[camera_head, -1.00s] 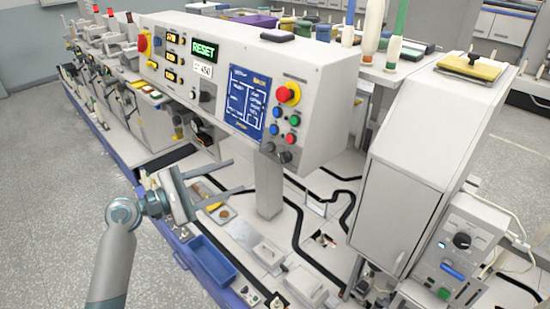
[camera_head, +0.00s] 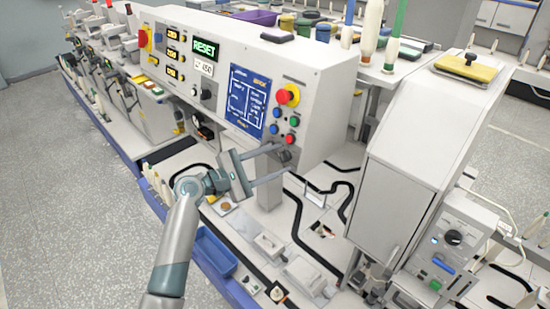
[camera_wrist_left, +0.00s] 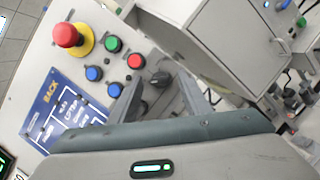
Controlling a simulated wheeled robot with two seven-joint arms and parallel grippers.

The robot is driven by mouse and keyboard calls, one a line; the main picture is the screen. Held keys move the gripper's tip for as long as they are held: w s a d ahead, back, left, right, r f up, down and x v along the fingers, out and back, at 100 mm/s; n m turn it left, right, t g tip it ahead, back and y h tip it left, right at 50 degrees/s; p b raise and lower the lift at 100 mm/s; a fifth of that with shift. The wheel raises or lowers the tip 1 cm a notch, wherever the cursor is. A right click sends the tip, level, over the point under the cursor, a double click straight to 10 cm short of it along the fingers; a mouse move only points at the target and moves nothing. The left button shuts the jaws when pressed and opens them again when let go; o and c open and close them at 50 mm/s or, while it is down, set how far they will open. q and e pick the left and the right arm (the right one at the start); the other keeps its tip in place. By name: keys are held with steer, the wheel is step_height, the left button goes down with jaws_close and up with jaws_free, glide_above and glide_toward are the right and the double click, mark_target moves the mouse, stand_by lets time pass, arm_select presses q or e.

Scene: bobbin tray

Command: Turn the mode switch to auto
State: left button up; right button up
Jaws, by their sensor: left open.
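The control panel (camera_head: 320,110) carries several buttons at its right end, with dark rotary knobs below them. One dark knob (camera_head: 286,156) shows by my left fingertips; it also shows in the wrist view (camera_wrist_left: 160,79), between the fingers and beyond their tips. No label is readable, so I cannot tell for sure that it is the mode switch. My left gripper (camera_head: 284,160) is open and empty, its fingers pointing at the panel's lower right corner. Contact with the knob cannot be told. A second knob is largely hidden by the upper finger. My right gripper is out of view.
A red emergency button (camera_head: 288,95) on yellow, with green, blue and red buttons, sits just above the knobs. Another black knob (camera_head: 207,95) is further left. A grey-white cabinet (camera_head: 405,165) stands to the right.

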arm_select(q)
steer(key=shift+c, duration=0.4)
steer(key=c, duration=1)
steer(key=shift+o, duration=0.2)
